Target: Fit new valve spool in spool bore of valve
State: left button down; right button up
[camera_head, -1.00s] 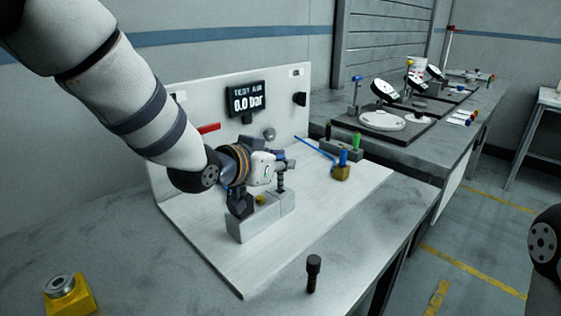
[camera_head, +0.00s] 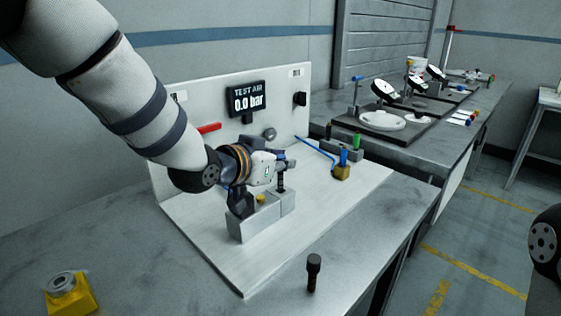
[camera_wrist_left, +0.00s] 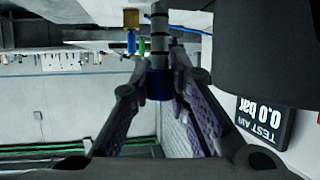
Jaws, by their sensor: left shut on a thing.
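The valve (camera_head: 257,222) is a pale metal block on the white bench plate, with a small brass-coloured part on top. My left gripper (camera_head: 284,163) is above its right part, shut on the new valve spool (camera_head: 281,182). The spool is dark, ringed and roughly upright, with its lower end close to the block's top. I cannot tell whether it is in the bore, and the bore is hidden. In the left wrist view the grooved spool (camera_wrist_left: 160,45) extends from between the fingers (camera_wrist_left: 160,85), with a blue end at them. My right gripper is not in view.
A black knobbed part (camera_head: 313,272) stands near the bench's front edge. A yellow holder with a metal ring (camera_head: 68,291) sits at front left. The display (camera_head: 247,98) reads 0.0 bar.

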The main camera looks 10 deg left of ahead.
aim_at(279, 175)
pick_arm(q)
jog(key=shift+w+f, duration=0.1)
jog(key=shift+f, duration=0.65)
jog(key=shift+r, duration=0.45)
jog(key=shift+f, duration=0.1)
dwell(0.4)
jog(key=shift+f, duration=0.35)
jog(key=shift+f, duration=0.6)
jog(key=c, duration=1.4)
grip_release()
jog(key=shift+s+f, duration=0.15)
jog(key=shift+s, duration=0.05)
jog(key=shift+c, duration=0.2)
